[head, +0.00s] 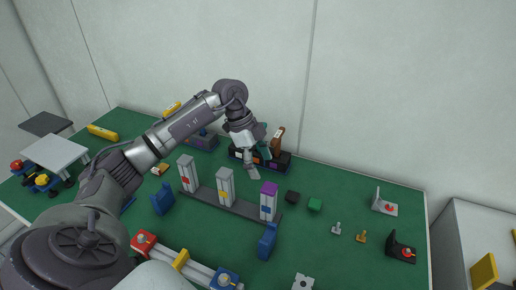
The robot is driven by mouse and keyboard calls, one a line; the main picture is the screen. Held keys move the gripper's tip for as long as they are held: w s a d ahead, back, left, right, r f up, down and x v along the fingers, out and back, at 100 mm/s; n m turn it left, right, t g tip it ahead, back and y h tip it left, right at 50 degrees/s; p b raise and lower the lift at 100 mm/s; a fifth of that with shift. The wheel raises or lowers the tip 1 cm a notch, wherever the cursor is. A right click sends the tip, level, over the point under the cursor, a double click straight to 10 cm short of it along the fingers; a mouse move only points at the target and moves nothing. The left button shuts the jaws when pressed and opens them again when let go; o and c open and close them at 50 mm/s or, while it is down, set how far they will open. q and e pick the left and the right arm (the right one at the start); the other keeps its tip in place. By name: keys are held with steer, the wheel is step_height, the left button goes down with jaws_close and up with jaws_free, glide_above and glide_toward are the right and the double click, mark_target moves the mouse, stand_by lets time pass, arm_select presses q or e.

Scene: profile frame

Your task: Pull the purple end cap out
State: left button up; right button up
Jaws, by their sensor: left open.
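The purple end cap (269,188) sits on top of the rightmost of three upright grey profiles (263,205). That profile has a blue mark on its front. My left gripper (254,174) is open, pointing down, just behind and to the left of the purple cap in the head view. It looks apart from the cap, and nothing shows between its fingers. The exact gap in depth is hard to tell. My right gripper is out of view.
The other upright profiles, with red (187,172) and yellow (225,187) marks, stand left on the same dark base. A dark rack (284,161) with coloured items stands behind my gripper. Black (292,197) and green (315,205) blocks lie right of the cap. A blue upright piece (268,242) stands in front.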

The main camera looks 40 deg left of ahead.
mark_target(273, 188)
arm_select(q)
steer(key=p+x, duration=0.1)
steer(key=x, duration=0.7)
steer(key=shift+w+d+f+p, duration=0.15)
steer(key=shift+w+f+p, duration=0.05)
steer(key=shift+f+p, duration=0.15)
steer(key=shift+d+f, duration=0.15)
steer(key=shift+f, duration=0.3)
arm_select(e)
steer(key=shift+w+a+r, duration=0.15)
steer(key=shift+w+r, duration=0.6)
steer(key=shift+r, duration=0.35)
arm_select(q)
steer(key=c, duration=1.2)
steer(key=shift+w+r, duration=0.1)
steer(key=shift+r, duration=0.05)
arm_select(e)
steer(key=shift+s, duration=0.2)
arm_select(q)
steer(key=shift+r, duration=0.1)
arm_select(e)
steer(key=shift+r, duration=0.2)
